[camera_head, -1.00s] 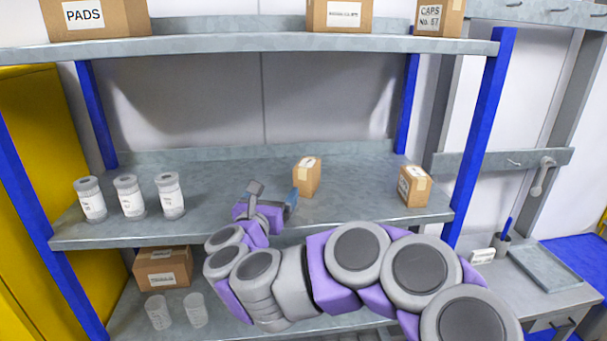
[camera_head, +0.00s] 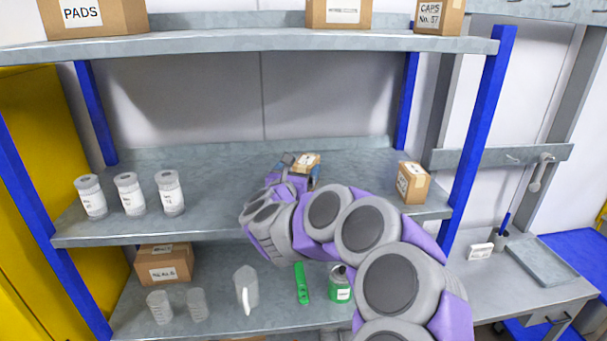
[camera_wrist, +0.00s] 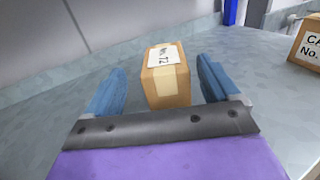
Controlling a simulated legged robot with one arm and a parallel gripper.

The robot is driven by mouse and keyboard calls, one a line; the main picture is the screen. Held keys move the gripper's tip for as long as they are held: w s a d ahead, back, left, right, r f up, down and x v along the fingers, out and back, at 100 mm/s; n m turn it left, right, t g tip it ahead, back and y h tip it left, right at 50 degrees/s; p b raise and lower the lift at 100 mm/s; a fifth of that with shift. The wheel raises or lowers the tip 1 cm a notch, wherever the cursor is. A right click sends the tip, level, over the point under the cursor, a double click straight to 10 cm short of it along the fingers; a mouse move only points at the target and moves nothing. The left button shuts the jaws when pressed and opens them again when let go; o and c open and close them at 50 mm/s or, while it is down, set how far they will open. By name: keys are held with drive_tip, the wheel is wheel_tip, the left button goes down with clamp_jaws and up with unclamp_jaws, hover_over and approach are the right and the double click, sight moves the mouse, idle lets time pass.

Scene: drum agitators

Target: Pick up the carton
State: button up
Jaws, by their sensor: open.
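A small brown carton (camera_head: 309,160) with a white label and pale tape stands on the middle shelf, partly hidden by my gripper in the head view. In the wrist view the carton (camera_wrist: 166,78) shows its label "No. 72" on top. My gripper (camera_wrist: 163,92) is open, with one blue finger on each side of the carton. A gap shows between each finger and the carton. The gripper (camera_head: 298,165) reaches over the shelf from the front in the head view. A second carton (camera_head: 412,183) stands near the shelf's right end, and it also shows in the wrist view (camera_wrist: 309,44).
Several white-labelled jars (camera_head: 129,194) stand at the left of the middle shelf (camera_head: 220,225). A blue post (camera_head: 483,130) bounds it at right. The upper shelf (camera_head: 240,46) holds boxes. The lower shelf holds a box (camera_head: 165,265), beakers, a jug (camera_head: 246,288) and a green can (camera_head: 340,284).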

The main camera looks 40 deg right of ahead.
sight(307, 160)
drive_tip(key=x, duration=0.2)
drive_tip(key=p+x, duration=0.1)
drive_tip(key=x, duration=0.2)
drive_tip(key=shift+s+d+f, duration=0.15)
drive_tip(key=shift+s+d, duration=0.1)
drive_tip(key=shift+s, duration=0.1)
drive_tip(key=shift+w+d, duration=0.3)
drive_tip(key=shift+w, duration=0.05)
drive_tip(key=shift+a, duration=0.3)
drive_tip(key=shift+d, duration=0.35)
drive_tip(key=c, duration=0.7)
drive_tip(key=shift+a, duration=0.15)
drive_tip(key=c, duration=0.5)
